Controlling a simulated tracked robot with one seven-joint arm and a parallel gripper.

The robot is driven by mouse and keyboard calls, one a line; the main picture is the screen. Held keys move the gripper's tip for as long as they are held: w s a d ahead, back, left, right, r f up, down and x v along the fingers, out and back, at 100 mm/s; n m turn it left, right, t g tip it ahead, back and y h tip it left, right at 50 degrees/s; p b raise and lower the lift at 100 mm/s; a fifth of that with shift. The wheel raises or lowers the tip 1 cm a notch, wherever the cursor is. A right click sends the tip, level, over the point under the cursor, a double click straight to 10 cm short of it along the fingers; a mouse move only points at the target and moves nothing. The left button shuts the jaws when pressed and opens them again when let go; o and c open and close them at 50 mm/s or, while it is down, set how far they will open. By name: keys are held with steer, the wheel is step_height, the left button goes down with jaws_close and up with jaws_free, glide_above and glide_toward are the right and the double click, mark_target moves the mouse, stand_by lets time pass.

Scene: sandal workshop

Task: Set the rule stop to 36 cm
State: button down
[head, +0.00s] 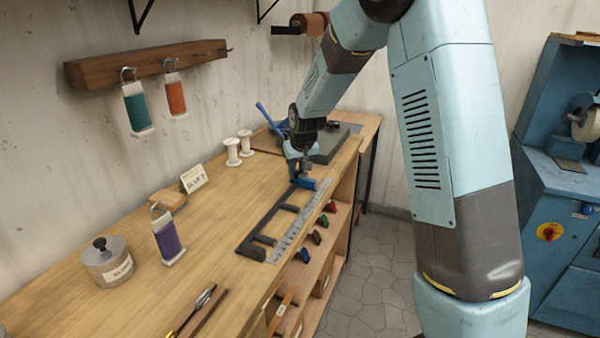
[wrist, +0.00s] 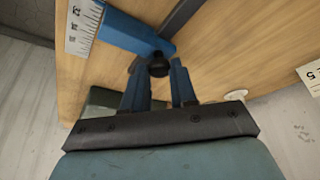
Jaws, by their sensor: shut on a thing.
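The steel rule (head: 296,226) lies along the front edge of the wooden bench beside a dark metal frame (head: 266,226). The blue rule stop (head: 309,184) sits at the far end of the rule. In the wrist view the stop (wrist: 125,31) is a blue bar reaching across to the rule (wrist: 83,24), with a figure that looks like 32 near it. My gripper (head: 302,168) is above the stop. In the wrist view my gripper (wrist: 157,76) is shut on the stop's black knob (wrist: 158,64). The exact setting is too small to read.
Thread spools hang from a wall rack (head: 145,65). A purple spool (head: 166,236), a round tin (head: 108,262) and a small card (head: 193,178) stand on the bench left of the rule. White reels (head: 245,143) stand behind. Coloured clips sit on the shelf below.

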steer(key=w+d, duration=0.2)
steer(key=w, duration=0.1)
steer(key=w+d, duration=0.1)
steer(key=w, duration=0.1)
steer(key=shift+w, duration=0.1)
steer(key=shift+w+d+r, duration=0.15)
steer(key=shift+w+d, duration=0.05)
steer(key=shift+w, duration=0.2)
steer(key=c, duration=0.9)
jaws_free()
steer(key=v, duration=1.3)
steer(key=shift+s+r, duration=0.15)
steer(key=shift+r, duration=0.05)
steer(key=shift+d, duration=0.1)
